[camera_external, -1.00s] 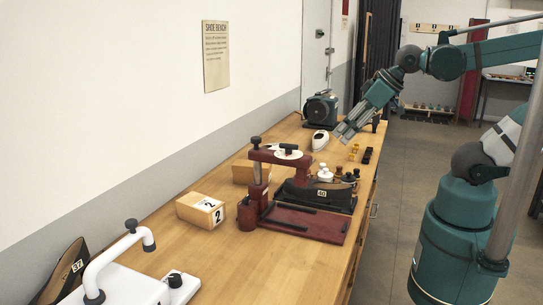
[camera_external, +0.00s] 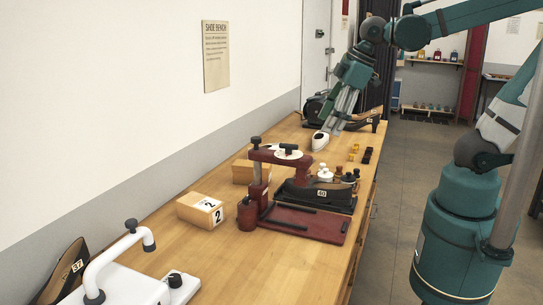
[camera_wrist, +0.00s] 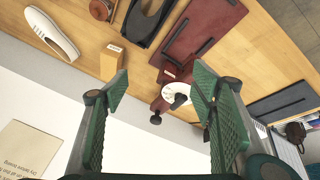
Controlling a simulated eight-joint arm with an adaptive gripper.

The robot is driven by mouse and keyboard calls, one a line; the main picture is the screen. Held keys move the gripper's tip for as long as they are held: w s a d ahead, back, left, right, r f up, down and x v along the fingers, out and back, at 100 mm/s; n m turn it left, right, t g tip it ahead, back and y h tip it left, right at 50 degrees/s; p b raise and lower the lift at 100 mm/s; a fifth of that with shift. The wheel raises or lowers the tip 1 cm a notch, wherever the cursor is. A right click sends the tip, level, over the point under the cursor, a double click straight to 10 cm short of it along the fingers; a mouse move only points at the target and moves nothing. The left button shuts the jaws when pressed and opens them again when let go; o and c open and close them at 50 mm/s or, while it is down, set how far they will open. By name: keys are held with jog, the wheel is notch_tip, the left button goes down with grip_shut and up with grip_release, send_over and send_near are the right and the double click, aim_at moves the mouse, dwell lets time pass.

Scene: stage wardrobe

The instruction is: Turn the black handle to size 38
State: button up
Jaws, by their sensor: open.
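The black handle (camera_external: 288,148) sits on a white dial (camera_external: 278,153) on top of the red machine's arm (camera_external: 265,155). In the wrist view the handle (camera_wrist: 179,100) shows on the dial (camera_wrist: 170,91), between my fingers but well beyond them. The dial's size marks are too small to read. My gripper (camera_external: 335,128) is open and empty, pointing down above the bench beyond the machine, apart from the handle.
Wooden blocks (camera_external: 201,210) stand left of the machine, one tagged 2. A white shoe-shaped object (camera_external: 320,140) lies near my gripper. A white machine (camera_external: 125,280) and a shoe tagged 37 (camera_external: 68,270) are in front.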

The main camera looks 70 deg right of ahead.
aim_at(289, 149)
jog(key=shift+w+a+r+n+g+p, duration=0.45)
jog(key=shift+w+a+n+g+p, duration=0.5)
jog(key=shift+w+a+n, duration=0.85)
jog(key=shift+w+a+r+n+g+p, duration=0.55)
jog(key=shift+w+a+n+p, duration=0.9)
jog(key=shift+n, duration=0.7)
jog(key=shift+w+a+r+n+g+p, duration=0.4)
jog(key=shift+w+a+n+g+p, duration=0.5)
jog(key=shift+w+a+n, duration=0.75)
jog(key=shift+w+d+n, duration=0.1)
jog(key=shift+d+n, duration=0.1)
jog(key=shift+n, duration=0.1)
jog(key=shift+f, duration=0.25)
jog(key=shift+f, duration=3.7)
jog(key=c, duration=0.9)
